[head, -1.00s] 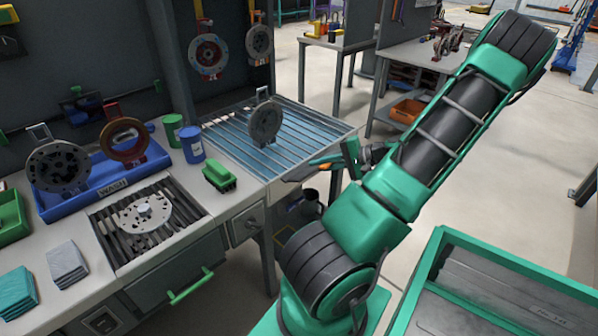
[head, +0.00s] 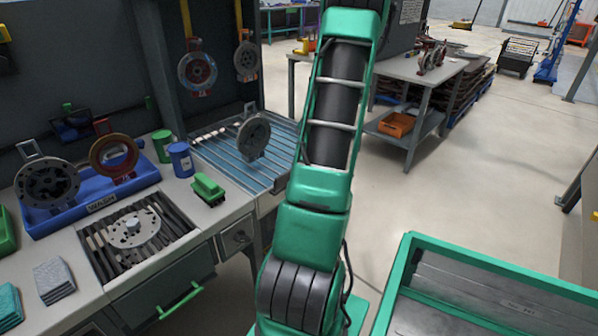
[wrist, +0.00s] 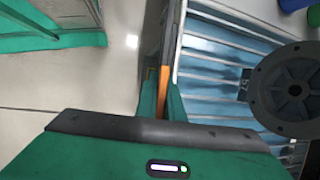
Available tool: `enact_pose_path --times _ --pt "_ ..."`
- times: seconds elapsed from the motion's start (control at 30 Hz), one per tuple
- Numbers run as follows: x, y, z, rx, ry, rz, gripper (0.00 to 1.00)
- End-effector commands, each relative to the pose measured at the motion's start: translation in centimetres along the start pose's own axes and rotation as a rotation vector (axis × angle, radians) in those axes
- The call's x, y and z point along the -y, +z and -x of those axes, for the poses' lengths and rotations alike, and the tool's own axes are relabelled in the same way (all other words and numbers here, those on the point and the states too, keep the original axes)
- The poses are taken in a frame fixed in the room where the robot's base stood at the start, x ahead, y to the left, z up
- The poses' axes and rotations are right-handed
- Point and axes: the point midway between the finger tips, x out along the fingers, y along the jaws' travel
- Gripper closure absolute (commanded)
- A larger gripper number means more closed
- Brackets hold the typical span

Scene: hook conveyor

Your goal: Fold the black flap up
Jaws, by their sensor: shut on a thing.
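My gripper (wrist: 162,98) shows in the wrist view with its green fingers shut on a narrow orange piece (wrist: 165,80). A thin dark strip (wrist: 166,38), seen nearly edge-on, runs on from the orange piece, close beside the rim of the slatted rack. I cannot tell whether this strip is the black flap or how it is hinged. In the head view my own arm hides the gripper and the piece it holds. No other black flap can be made out clearly.
The slatted blue rack (head: 225,152) holds an upright grey disc (head: 253,137), also right of my gripper in the wrist view (wrist: 290,90). A green brush (head: 208,188) and blue cup (head: 181,158) stand by the rack. Open floor (head: 400,210) lies right of my arm.

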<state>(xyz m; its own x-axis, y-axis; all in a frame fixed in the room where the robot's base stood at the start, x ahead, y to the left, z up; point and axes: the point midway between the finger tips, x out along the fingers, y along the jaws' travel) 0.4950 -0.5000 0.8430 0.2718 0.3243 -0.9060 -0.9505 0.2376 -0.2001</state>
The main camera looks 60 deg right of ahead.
Motion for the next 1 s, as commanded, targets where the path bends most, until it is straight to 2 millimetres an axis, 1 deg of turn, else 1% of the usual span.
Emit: enact_pose_path --times 0.2,0.4,0.97,1.0 --pt "0.72 0.1 -0.18 0.004 0.119 -0.045 1.0" --pt "1.03 0.11 -0.22 0.004 0.179 -0.07 1.0" --pt "1.2 0.16 -0.28 0.005 0.204 -0.079 1.0" --pt "1.21 0.16 -0.29 0.005 0.204 -0.078 0.85"
